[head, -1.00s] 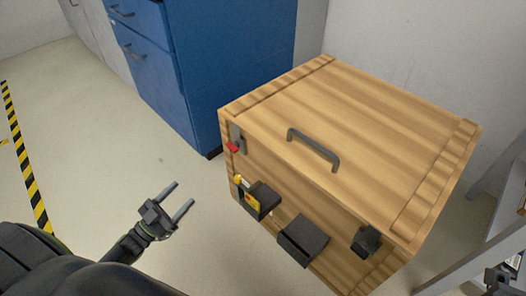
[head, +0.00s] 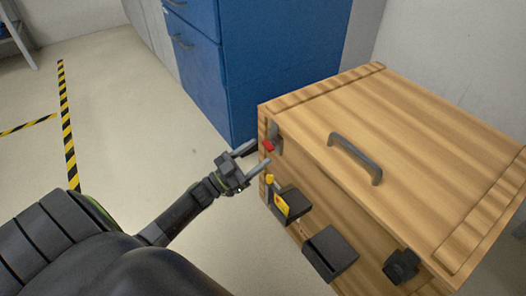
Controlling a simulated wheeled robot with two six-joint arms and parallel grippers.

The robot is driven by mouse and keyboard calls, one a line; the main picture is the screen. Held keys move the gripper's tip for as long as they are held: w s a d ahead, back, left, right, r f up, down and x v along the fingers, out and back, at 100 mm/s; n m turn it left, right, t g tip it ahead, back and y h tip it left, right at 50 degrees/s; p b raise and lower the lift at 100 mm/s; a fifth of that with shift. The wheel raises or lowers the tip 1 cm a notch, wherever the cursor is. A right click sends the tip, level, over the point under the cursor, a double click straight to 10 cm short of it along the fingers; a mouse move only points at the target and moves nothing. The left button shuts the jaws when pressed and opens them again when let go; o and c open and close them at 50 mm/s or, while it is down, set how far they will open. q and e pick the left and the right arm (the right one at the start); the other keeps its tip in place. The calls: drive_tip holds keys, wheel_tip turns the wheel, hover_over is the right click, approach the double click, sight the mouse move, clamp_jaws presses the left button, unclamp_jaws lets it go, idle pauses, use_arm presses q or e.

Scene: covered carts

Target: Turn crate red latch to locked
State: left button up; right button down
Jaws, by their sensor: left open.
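The wooden crate (head: 400,120) stands on the right with a dark handle (head: 355,156) on its lid. The red latch (head: 268,145) is on the crate's front face near its upper left corner, beside a grey plate (head: 275,131). My left gripper (head: 253,157) is open, with its two fingers pointing at the latch, one above it and one below in the picture. The fingertips are close to the latch; I cannot tell whether they touch it. My right gripper is not in view.
Below the latch, a yellow-and-black item (head: 279,200) and dark blocks (head: 330,253) stick out from the crate's front. A blue cabinet (head: 275,60) stands behind. The floor (head: 130,120) at left is clear, with striped tape (head: 66,120).

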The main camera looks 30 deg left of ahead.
sight(270, 145)
use_arm(q)
drive_tip(key=shift+x, duration=1.45)
drive_tip(key=shift+c, duration=0.2)
drive_tip(key=c, duration=0.9)
